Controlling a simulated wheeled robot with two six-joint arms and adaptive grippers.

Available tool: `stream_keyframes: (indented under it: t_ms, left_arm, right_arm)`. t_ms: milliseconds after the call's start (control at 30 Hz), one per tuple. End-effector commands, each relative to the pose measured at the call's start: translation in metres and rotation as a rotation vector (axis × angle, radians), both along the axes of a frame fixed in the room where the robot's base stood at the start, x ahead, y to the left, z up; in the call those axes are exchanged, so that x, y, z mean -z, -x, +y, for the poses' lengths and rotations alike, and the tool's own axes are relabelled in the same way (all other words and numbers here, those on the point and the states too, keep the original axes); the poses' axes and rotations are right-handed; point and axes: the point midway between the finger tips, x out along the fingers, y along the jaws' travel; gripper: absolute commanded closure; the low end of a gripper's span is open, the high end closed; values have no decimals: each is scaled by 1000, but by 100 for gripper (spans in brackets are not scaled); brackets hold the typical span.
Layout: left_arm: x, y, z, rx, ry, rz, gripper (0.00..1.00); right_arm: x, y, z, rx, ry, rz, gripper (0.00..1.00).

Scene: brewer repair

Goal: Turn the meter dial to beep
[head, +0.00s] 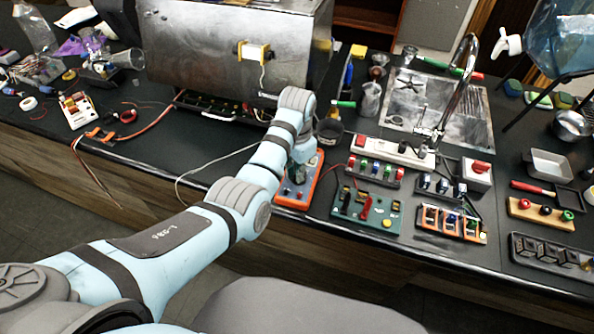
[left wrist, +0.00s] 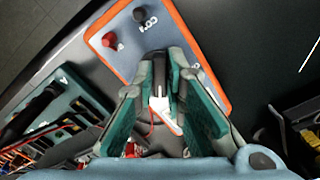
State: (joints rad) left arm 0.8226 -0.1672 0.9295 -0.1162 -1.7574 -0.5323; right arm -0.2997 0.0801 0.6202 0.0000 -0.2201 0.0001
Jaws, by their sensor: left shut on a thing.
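The meter (head: 293,193) is a blue-grey box with an orange rim, lying near the front edge of the dark bench. In the left wrist view its face (left wrist: 189,50) shows a red jack (left wrist: 109,40) and a black jack (left wrist: 139,15) marked COM. My left gripper (head: 303,152) reaches down over the meter from above. In the left wrist view its green-padded fingers (left wrist: 165,98) are closed around the dark meter dial with a white mark (left wrist: 160,104). The fingers hide most of the dial and the markings around it. My right gripper is not in view.
A green board (head: 367,208) with parts lies just right of the meter. A steel brewer box (head: 200,45) stands behind. A power strip (head: 392,150), a sink (head: 440,100) and several small trays are to the right. Wires lie on the bench to the left.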

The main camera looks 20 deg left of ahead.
Motion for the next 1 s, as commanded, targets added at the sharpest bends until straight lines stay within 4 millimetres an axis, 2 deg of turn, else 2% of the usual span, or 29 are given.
stream_keyframes:
  t_ms: [600, 1000]
  left_arm:
    - [0, -2, 0, 536, 2, -1, 100]
    - [1, -2, 0, 692, 2, 0, 100]
  right_arm:
    - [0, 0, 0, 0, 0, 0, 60]
    - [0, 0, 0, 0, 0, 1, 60]
